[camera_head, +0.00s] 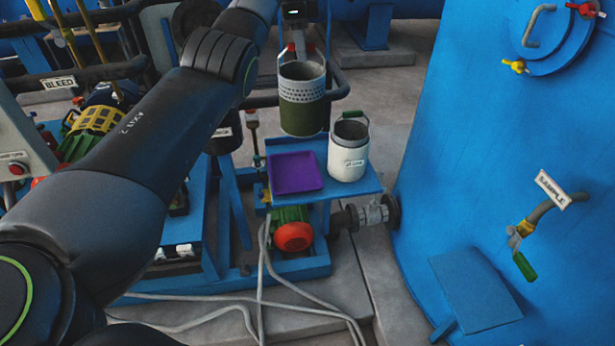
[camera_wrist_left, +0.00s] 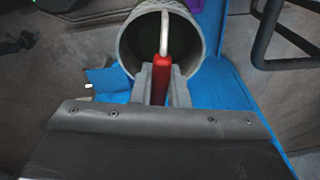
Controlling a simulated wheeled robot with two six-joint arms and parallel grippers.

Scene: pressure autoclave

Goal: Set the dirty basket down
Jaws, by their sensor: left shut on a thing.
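My left gripper (camera_head: 293,28) is shut on the handle of a basket (camera_head: 302,105), grey and perforated above, dark green below. In the left wrist view, the two fingers (camera_wrist_left: 161,84) close on the handle's red grip, and I look into the round mouth of the basket (camera_wrist_left: 128,46). The basket hangs upright behind and above a purple tray (camera_head: 296,173) on a small blue shelf (camera_head: 340,192). A white, labelled basket (camera_head: 348,152) stands on the shelf's right side. My right gripper is out of view.
A large blue tank (camera_head: 480,150) with a sample valve (camera_head: 522,250) stands on the right. A red and green pump (camera_head: 293,236) sits under the shelf. Grey hoses (camera_head: 262,290) lie on the floor. Dark pipes and blue frames crowd the left.

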